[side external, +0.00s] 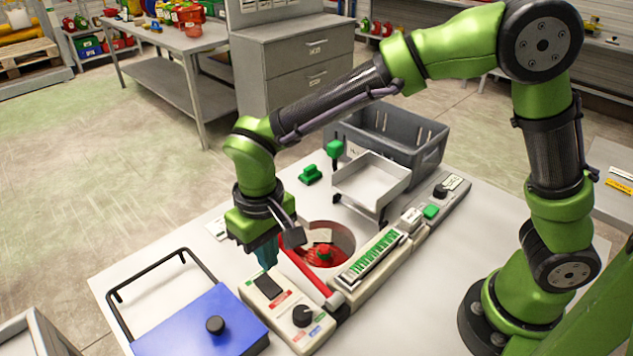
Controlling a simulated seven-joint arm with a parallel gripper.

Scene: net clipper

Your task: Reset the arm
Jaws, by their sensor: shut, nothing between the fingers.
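My green arm reaches over the white worktable from the right in the side external view. My gripper (267,254) points down near the middle of the table, just behind a beige control box (283,307) with a dark knob and a red patch. Its fingers look teal and together, with nothing visible between them. To its right is a round opening (345,240) with a red part (324,253) inside. A red bar (305,270) runs beside the opening. Whether the fingertips touch anything is hard to tell.
A blue lidded box (200,325) with a black knob and black handle frame stands front left. Behind are a grey crate (433,150), a raised white tray (372,180) and a green block (311,175). A strip with green segments (372,255) lies right of the opening.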

